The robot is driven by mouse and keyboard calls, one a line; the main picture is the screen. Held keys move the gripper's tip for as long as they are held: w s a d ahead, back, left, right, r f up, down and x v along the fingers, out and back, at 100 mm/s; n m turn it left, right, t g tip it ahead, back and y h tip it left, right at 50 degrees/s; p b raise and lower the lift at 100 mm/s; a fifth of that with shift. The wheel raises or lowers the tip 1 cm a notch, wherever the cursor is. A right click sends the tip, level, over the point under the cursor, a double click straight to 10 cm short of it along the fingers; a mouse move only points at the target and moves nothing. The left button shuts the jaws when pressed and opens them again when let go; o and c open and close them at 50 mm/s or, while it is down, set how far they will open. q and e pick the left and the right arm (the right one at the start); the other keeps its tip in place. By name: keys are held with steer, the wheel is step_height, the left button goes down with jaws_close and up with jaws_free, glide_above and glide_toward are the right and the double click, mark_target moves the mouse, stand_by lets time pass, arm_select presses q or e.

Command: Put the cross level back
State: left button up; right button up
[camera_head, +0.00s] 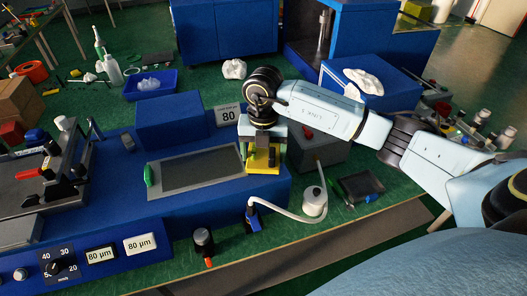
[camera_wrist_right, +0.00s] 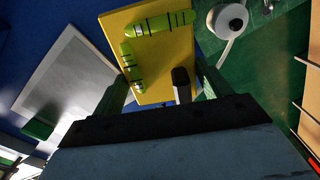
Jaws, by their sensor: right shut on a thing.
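The cross level is a yellow plate (camera_head: 263,161) at the right end of the blue machine bed in the head view. In the right wrist view the yellow plate (camera_wrist_right: 155,68) shows two green vials set at right angles and a dark upright knob. My right gripper (camera_head: 263,150) points down and is shut on the cross level, with a finger on either side. Whether the plate touches the blue surface or hangs just above it, I cannot tell. My left gripper is not in view.
A grey plate (camera_head: 195,169) with a green handle lies left of the level. A white round container (camera_head: 314,201) with a hose stands to the right, beside a dark tray (camera_head: 358,188). A sign reading 80 (camera_head: 228,115) stands behind. A blue tray (camera_head: 150,85) is farther back.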

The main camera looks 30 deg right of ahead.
mark_target(263, 157)
steer(key=shift+f, duration=0.1)
steer(key=shift+f, duration=0.3)
steer(key=o, duration=1.2)
steer(key=shift+r, duration=0.1)
steer(key=shift+r, duration=0.5)
step_height(263, 157, up, 12)
steer(key=shift+f, duration=0.15)
